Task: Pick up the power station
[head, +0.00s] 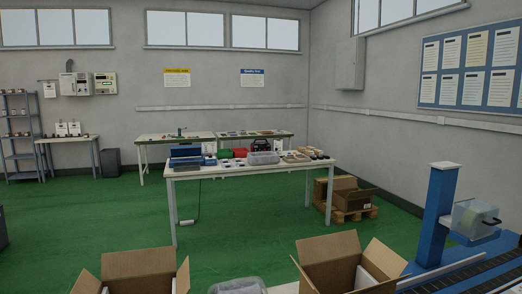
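A small dark boxy object (261,146) stands at the back of the long worktable (217,172) in the middle of the room. It may be the power station, but it is too small and far off to be sure. A clear grey bin (263,158) in front of it partly hides it. Neither of my grippers is in view.
Red and green bins, a blue case (186,152) and small parts share the table. Open cartons (345,262) stand in the foreground, with a blue post (437,215) and a conveyor at right. A pallet with boxes (345,200) is right of the table. Green floor is clear at left.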

